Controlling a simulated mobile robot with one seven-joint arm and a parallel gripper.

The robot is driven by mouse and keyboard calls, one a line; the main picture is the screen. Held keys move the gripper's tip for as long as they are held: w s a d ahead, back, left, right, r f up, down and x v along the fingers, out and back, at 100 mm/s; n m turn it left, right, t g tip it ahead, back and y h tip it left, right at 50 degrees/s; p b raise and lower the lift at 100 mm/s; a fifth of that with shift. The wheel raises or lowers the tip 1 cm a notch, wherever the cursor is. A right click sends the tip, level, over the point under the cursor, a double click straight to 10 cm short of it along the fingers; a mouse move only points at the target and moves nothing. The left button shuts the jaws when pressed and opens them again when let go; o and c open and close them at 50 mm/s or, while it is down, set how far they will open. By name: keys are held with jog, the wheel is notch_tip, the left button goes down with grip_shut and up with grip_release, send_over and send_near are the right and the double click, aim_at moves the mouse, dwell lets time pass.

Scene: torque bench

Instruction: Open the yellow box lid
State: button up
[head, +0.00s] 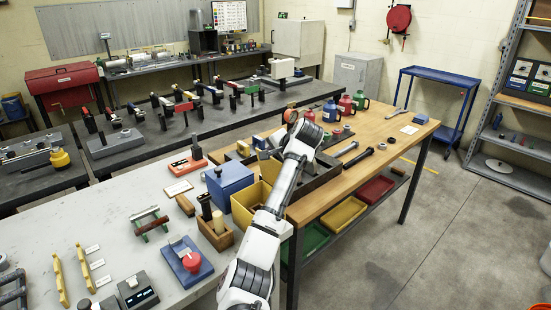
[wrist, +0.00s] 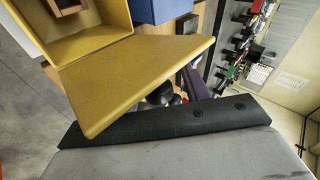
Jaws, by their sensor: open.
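The yellow box (head: 243,208) stands at the corner where the grey bench meets the wooden bench, beside a blue box. In the wrist view, the yellow box (wrist: 92,45) fills the upper left, and I look into its open inside. Its lid, a flat yellow panel (wrist: 140,82), stands tilted away from the opening. In the head view, a yellow panel (head: 270,170) rises behind the box, partly covered by my arm. My gripper (wrist: 176,98) is open close to the lid panel. Its fingertips are largely hidden, and I cannot tell whether they touch the lid.
The blue box (head: 229,180) is close beside the yellow box. A wooden holder (head: 215,230) with upright handles stands in front. Green, yellow and red bins (head: 342,215) sit under the wooden bench. Bottles, bolts and a wrench are on the wooden top.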

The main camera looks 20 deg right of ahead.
jog(key=v, duration=1.3)
jog(key=shift+s+r, duration=0.25)
jog(key=shift+s, duration=0.05)
jog(key=shift+d, duration=0.1)
